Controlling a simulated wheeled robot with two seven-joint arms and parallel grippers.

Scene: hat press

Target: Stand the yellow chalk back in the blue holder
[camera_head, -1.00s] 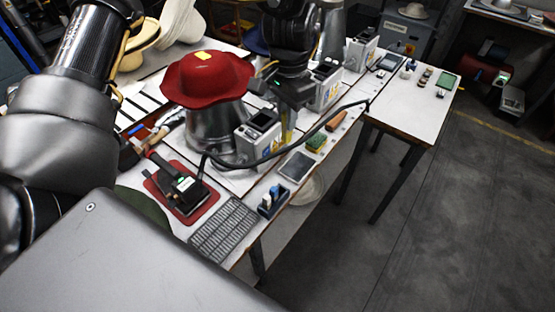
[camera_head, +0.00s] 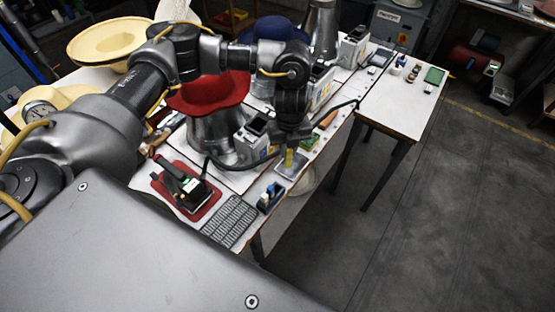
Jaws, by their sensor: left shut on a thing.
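The yellow chalk (camera_head: 289,158) hangs roughly upright below my left gripper (camera_head: 289,149), which is shut on it. The fingers are small and dark here. The chalk appears in front of a grey flat tray (camera_head: 292,165) near the table's front edge; its exact height is hard to tell. The blue holder (camera_head: 270,198) stands at the front edge, below and left of the chalk in the picture and apart from it. White and blue pieces show in the holder. My right gripper is not in view.
A black device (camera_head: 184,185) on a red mat and a grey grid mat (camera_head: 231,221) lie left of the holder. A white control box (camera_head: 254,137) stands behind the gripper.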

